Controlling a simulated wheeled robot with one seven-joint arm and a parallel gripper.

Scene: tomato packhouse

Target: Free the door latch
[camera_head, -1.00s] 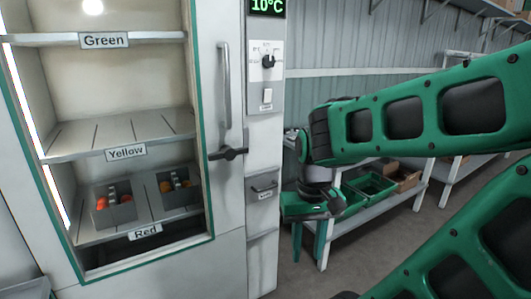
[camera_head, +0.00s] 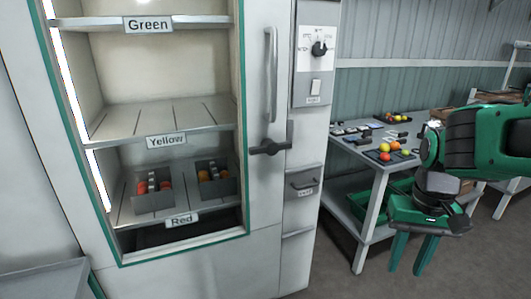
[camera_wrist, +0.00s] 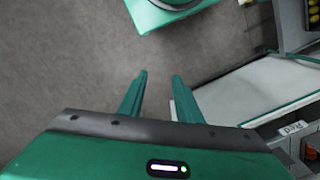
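The door latch (camera_head: 269,147) is a dark handle set crosswise on the cabinet door's right edge. It lies roughly level, below the long vertical door handle (camera_head: 271,75). The cabinet door (camera_head: 262,203) looks shut. My gripper (camera_head: 410,250) hangs pointing down, to the right of the latch and lower in the picture, well apart from it. In the wrist view its two green fingers (camera_wrist: 158,82) stand apart with only floor between them. It is open and empty. The latch does not show clearly in the wrist view.
Right of the door is a control panel with a dial (camera_head: 319,48) and a small drawer (camera_head: 304,183). A table (camera_head: 366,160) with tomatoes and small tools stands behind my gripper. A grey surface (camera_head: 42,278) is at lower left. The floor before the cabinet looks clear.

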